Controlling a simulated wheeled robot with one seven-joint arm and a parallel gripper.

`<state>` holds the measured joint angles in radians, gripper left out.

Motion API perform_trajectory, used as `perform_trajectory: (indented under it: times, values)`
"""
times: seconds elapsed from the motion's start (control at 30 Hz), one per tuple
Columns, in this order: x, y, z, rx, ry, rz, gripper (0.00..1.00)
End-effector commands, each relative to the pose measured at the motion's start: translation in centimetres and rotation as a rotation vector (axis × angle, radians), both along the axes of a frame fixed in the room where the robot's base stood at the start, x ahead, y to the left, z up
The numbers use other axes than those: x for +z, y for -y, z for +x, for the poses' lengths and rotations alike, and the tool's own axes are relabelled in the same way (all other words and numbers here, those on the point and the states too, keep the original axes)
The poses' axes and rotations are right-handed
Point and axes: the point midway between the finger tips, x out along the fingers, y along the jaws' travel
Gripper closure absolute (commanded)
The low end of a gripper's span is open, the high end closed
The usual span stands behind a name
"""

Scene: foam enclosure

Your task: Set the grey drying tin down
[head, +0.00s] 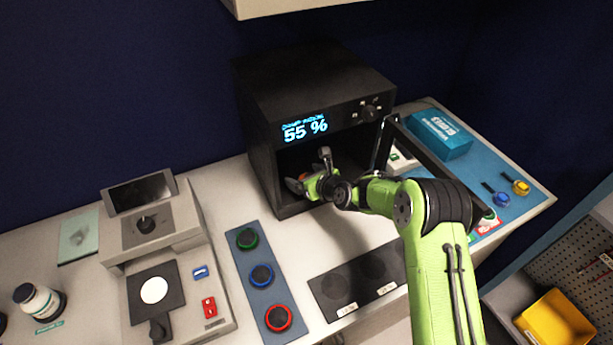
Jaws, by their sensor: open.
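My gripper (309,172) is at the open front of a black oven-like box (268,160), its fingers reaching into the dark opening. The fingers are apart. I cannot make out the grey drying tin; the dark interior and my gripper may hide it. A small orange-red spot shows by the fingers, too small to identify. The box's display reads 55 %. Its door (432,160) stands open to the right, beside my green arm.
A blue strip with green, blue and red rings (262,275) lies in front of the box. A black two-place pad (357,282) lies right of it. A grey instrument (160,235) and white bottle (36,300) stand left. A teal box (440,135) sits right.

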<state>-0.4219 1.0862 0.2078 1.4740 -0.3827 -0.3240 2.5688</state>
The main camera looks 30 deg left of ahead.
Motion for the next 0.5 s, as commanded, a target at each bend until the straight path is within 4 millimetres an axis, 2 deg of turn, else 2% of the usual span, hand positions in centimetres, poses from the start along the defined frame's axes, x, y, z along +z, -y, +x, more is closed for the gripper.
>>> perform_trajectory:
  times: [0.07,0.17,0.4,0.5]
  values:
    - [0.6,0.0,0.0,0.000,0.001,-0.001,0.10]
    - [1.2,1.4,-0.5,-0.004,-0.002,0.000,0.10]
    - [4.3,6.4,-3.4,-0.004,0.000,0.000,0.10]
    - [5.2,7.9,-4.3,-0.003,0.000,0.000,0.10]
